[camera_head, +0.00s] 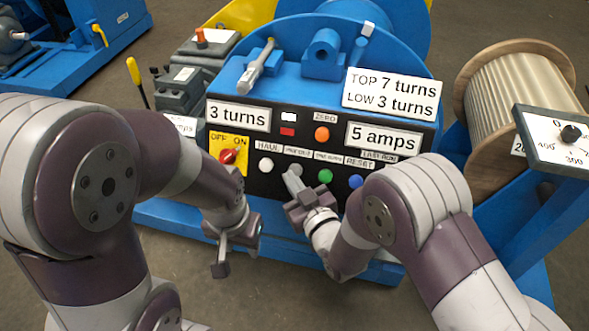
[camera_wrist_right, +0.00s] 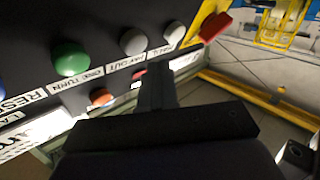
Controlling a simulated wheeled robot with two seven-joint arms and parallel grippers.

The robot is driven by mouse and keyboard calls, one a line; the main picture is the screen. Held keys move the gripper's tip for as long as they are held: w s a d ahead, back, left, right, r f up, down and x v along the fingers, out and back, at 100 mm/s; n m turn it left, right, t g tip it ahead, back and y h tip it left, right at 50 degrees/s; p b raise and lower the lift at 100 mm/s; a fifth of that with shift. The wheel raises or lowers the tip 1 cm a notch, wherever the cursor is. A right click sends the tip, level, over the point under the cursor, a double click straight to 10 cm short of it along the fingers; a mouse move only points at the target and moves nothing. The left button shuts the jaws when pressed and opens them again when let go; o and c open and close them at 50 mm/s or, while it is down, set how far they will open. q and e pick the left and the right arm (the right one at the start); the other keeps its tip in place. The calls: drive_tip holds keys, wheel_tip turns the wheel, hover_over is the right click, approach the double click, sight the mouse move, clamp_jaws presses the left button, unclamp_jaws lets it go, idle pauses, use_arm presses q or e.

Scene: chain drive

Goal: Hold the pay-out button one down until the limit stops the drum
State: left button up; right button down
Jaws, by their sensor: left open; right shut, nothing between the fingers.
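The dark control panel (camera_head: 257,184) carries a row of buttons. The grey pay-out button (camera_head: 296,169) sits between the white haul button (camera_head: 265,165) and the green one-turn button (camera_head: 325,176). My right gripper (camera_head: 291,182) is shut and empty, its tips at the pay-out button's lower left. In the right wrist view the pay-out button (camera_wrist_right: 134,41) shows uncovered, with the finger tips beside its label; I cannot tell if they touch the panel. The counter plate (camera_head: 239,116) reads 3 turns. The blue drum (camera_head: 402,42) stands behind. My left gripper (camera_head: 234,256) is open below the panel.
A limit plate (camera_head: 392,93) reads top 7, low 3 turns; another (camera_head: 384,136) reads 5 amps. A red switch (camera_head: 228,156) is left of the buttons, a blue reset button (camera_head: 356,181) right.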

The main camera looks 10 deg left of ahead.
drive_tip(key=s, duration=0.1)
drive_tip(key=s+r+p, duration=0.1)
drive_tip(key=s, duration=0.1)
drive_tip(key=shift+s+r, duration=0.3)
drive_tip(key=shift+r, duration=0.1)
